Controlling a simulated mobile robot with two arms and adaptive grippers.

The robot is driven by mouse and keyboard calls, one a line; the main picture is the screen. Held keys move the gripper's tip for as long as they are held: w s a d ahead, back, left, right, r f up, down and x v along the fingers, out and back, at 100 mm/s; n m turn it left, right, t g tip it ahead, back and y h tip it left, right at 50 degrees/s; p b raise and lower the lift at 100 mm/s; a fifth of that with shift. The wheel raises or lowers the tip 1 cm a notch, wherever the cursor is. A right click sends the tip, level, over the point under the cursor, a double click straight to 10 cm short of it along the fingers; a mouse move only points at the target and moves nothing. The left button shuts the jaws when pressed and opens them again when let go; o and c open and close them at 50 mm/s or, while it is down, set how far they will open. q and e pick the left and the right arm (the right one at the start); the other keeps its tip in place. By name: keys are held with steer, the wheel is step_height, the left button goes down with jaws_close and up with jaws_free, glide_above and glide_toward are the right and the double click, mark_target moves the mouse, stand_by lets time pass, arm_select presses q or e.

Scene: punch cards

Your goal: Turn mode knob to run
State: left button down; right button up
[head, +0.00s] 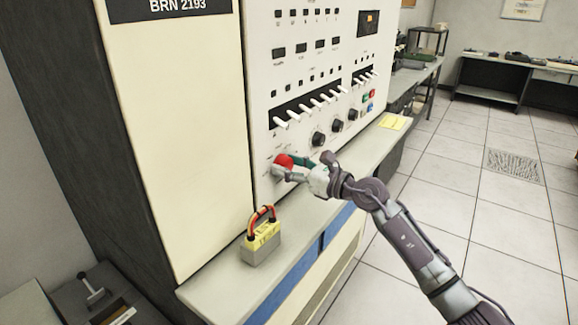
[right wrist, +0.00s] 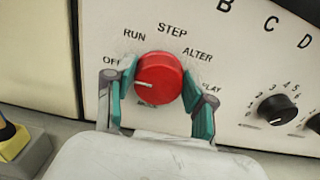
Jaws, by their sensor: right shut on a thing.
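The red mode knob (head: 284,162) sits low on the white control panel in the head view. In the right wrist view the knob (right wrist: 159,78) has a white pointer mark that points left, nearest the OFF label. RUN is at its upper left, STEP above it, and ALTER at its upper right. One label at the right is partly covered by a finger. My right gripper (head: 288,171) is shut on the knob, with a teal-padded finger on each side in the right wrist view (right wrist: 159,100). My left gripper is not in view.
Black knobs (head: 319,139) and a row of white switches (head: 281,123) are on the same panel. A padlock (head: 262,240) with a red shackle stands on the ledge (head: 222,286) below. A yellow note (head: 394,122) lies farther along. The tiled floor at right is clear.

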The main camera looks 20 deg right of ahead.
steer(key=shift+r+m+p, duration=0.15)
steer(key=shift+m+p, duration=1.95)
steer(key=shift+p, duration=0.05)
steer(key=m+p, duration=0.2)
steer(key=m, duration=0.1)
steer(key=shift+w+d+p, duration=0.1)
steer(key=shift+p, duration=0.25)
steer(key=shift+f+m+p, duration=0.2)
steer(key=shift+m+p, duration=0.15)
steer(key=shift+m, duration=0.45)
steer(key=shift+f, duration=0.1)
steer(key=o, duration=1.1)
steer(key=shift+o, duration=0.2)
